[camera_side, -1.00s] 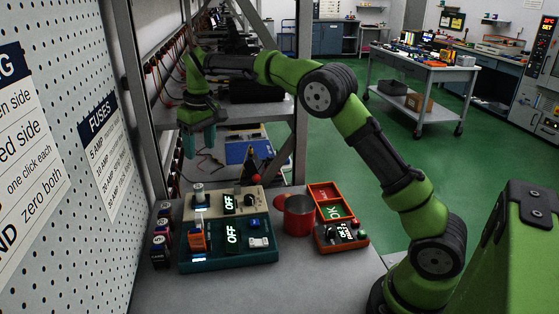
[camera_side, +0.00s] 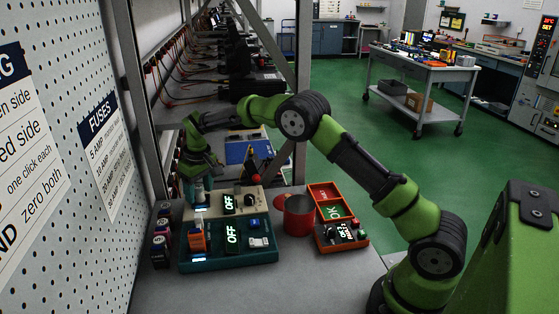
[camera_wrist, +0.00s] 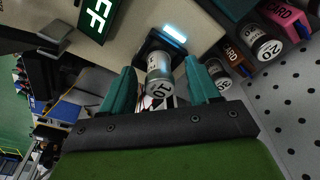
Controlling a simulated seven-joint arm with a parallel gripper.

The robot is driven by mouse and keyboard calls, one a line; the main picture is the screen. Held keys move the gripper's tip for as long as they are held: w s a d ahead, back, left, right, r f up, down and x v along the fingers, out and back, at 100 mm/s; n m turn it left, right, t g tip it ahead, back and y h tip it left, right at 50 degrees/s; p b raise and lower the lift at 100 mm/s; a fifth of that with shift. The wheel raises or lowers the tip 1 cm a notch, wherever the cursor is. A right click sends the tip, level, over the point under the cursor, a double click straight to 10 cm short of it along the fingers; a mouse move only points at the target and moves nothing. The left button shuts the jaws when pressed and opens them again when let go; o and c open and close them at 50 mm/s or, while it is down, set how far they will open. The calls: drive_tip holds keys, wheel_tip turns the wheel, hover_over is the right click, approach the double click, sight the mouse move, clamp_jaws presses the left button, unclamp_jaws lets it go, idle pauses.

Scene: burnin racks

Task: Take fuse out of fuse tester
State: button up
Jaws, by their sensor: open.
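The beige fuse tester (camera_side: 245,212) stands behind a teal box on the bench, with a lit "OFF" display; its panel (camera_wrist: 130,30) also shows in the wrist view. A grey cylindrical fuse (camera_wrist: 158,82) marked "10" stands in its socket by a pale blue light. My gripper (camera_side: 198,192) is over the tester's left end, fingers pointing down. In the wrist view its teal fingers (camera_wrist: 162,90) are open, one on each side of the fuse, with gaps visible. In the side view the fingers mostly hide the fuse.
The teal box (camera_side: 225,258), with an orange card (camera_side: 197,236) upright in it, is in front. Several fuses and cards (camera_side: 160,240) stand at left, near the pegboard (camera_side: 60,130).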

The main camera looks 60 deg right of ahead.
drive_tip(key=shift+w+f, duration=0.1)
drive_tip(key=shift+f, duration=0.25)
drive_tip(key=shift+c, duration=0.2)
clamp_jaws()
drive_tip(key=shift+r, duration=0.1)
